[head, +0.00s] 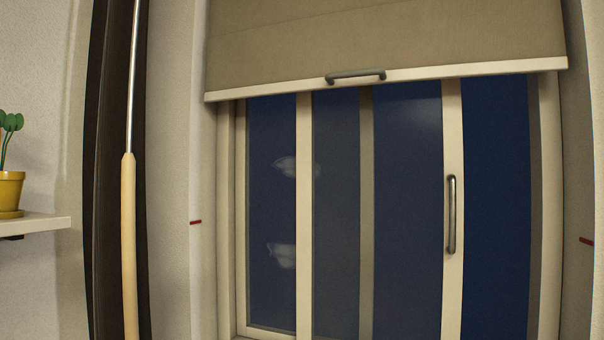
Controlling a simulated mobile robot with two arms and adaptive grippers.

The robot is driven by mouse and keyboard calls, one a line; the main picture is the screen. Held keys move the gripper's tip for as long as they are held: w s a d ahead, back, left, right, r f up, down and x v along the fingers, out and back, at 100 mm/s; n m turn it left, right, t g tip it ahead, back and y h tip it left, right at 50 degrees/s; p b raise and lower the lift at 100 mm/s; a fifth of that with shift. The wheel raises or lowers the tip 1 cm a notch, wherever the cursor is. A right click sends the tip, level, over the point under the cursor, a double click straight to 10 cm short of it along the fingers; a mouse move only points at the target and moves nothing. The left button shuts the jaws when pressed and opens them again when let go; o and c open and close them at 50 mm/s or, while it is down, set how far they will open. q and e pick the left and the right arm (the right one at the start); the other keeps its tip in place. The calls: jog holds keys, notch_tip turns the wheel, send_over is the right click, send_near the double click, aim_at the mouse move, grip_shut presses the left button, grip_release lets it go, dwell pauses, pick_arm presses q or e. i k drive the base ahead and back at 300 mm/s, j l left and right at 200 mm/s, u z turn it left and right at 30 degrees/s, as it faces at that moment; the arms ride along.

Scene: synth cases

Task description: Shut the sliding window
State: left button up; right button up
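The sliding window's movable sash (452,130) stands in the middle of the frame in the head view. A vertical metal bar handle (451,215) is on its right stile. Between this stile and the right jamb (549,200) is a wide, darker blue gap (496,200), so the window stands open. The sash's left stile (304,210) overlaps the left pane (270,215), and another stile (367,200) shows behind the sash glass. The window's bottom right is cut off by the picture edge. Neither of my grippers is in view.
A tan blind (390,35) hangs over the window top, with a grey handle (356,76) on its bottom bar. A rod with a wooden grip (129,240) hangs at left. A shelf (45,226) holds a potted plant (10,190). Red marks (195,222) are on both side walls.

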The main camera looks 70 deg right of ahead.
aim_at(380, 191)
jog(key=z, duration=2.5)
